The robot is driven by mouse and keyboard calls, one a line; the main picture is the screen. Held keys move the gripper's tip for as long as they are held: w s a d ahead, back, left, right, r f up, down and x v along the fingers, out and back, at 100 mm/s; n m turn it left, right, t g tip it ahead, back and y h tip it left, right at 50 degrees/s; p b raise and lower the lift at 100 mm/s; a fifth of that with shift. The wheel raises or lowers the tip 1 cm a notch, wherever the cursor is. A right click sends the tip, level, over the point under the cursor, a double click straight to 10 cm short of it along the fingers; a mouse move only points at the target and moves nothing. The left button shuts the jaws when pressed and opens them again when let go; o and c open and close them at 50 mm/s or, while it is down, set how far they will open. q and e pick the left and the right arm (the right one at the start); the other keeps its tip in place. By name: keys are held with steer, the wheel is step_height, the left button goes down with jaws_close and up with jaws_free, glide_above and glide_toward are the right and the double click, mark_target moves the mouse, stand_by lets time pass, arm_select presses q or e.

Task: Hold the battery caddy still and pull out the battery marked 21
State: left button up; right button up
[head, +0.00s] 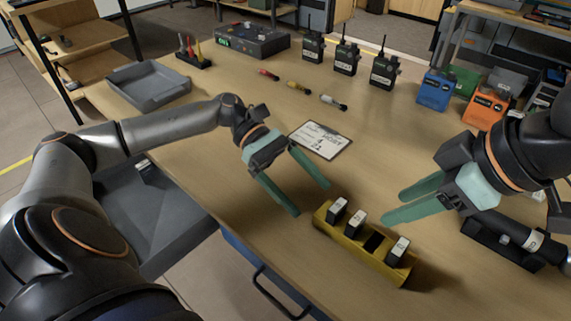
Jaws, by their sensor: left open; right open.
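The yellow battery caddy (330,228) stands near the front edge of the table. Three batteries with pale tops stand in it: one at the left end (337,208), one beside it (355,222) and one toward the right end (399,247). A dark empty slot lies between the second and third. The battery markings are too small to read. My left gripper (312,200) is open and empty, just left of the caddy's left end. My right gripper (392,209) is open and empty, behind the caddy's middle and right part, apart from the batteries.
A card (320,139) that seems to read 21 lies behind my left gripper. Several radios (347,56) stand at the back, with small coloured cylinders (299,88) in front. A grey tray (148,85) is at back left. Orange (485,106) and blue (434,90) boxes stand right.

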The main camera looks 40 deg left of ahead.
mark_target(326, 213)
arm_select(q)
steer(key=x, duration=0.6)
